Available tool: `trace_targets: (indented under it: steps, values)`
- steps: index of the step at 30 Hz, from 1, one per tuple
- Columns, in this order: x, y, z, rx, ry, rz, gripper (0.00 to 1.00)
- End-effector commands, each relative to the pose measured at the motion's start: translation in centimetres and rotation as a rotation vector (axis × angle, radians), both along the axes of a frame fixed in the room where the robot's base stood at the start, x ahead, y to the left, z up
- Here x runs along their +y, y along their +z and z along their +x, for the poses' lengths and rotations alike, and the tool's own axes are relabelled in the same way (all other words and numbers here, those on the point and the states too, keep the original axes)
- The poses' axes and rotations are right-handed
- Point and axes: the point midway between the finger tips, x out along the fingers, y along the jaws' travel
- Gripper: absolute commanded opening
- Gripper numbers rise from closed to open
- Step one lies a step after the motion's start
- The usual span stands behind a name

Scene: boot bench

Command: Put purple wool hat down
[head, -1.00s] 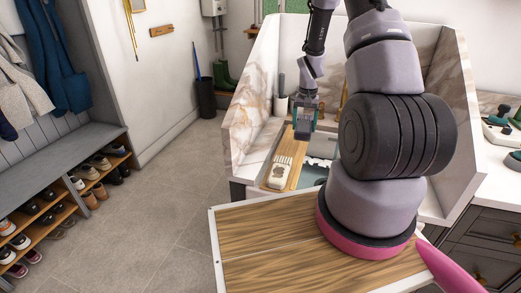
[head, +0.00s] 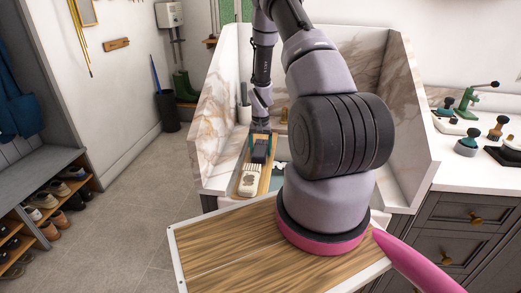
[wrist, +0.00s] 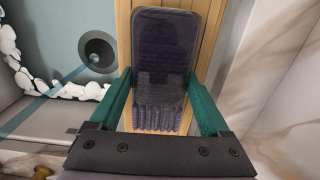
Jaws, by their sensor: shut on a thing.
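The purple wool hat (wrist: 163,60) is dark, flat and rounded, with a ribbed end towards my wrist. My gripper (wrist: 160,88) has its two green fingers on either side of it and is shut on it. In the head view my gripper (head: 260,142) is over the sink area, with the hat as a dark shape below the fingers. The hat is over a wooden board (head: 266,178) that lies along the sink; I cannot tell whether it touches the board.
A white brush-like item (head: 249,180) lies on the near part of the board. The sink basin (wrist: 58,45), with suds and a drain (wrist: 98,48), is beside it. Marble splash walls (head: 212,120) rise around the sink. A counter (head: 460,165) with several tools stands right.

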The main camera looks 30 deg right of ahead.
Motion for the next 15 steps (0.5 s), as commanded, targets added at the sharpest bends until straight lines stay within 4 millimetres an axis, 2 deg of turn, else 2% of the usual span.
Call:
trace_targets:
  steps: [8, 9, 10, 15]
  values:
    - [0.0, -0.21, 0.02, -0.001, 0.0, -0.001, 0.15]
    - [0.0, -0.15, 0.04, -0.001, 0.0, -0.001, 0.96]
    - [0.0, -0.15, 0.04, -0.001, 0.0, -0.001, 1.0]
    - [0.0, -0.14, 0.02, -0.001, 0.0, -0.001, 1.0]
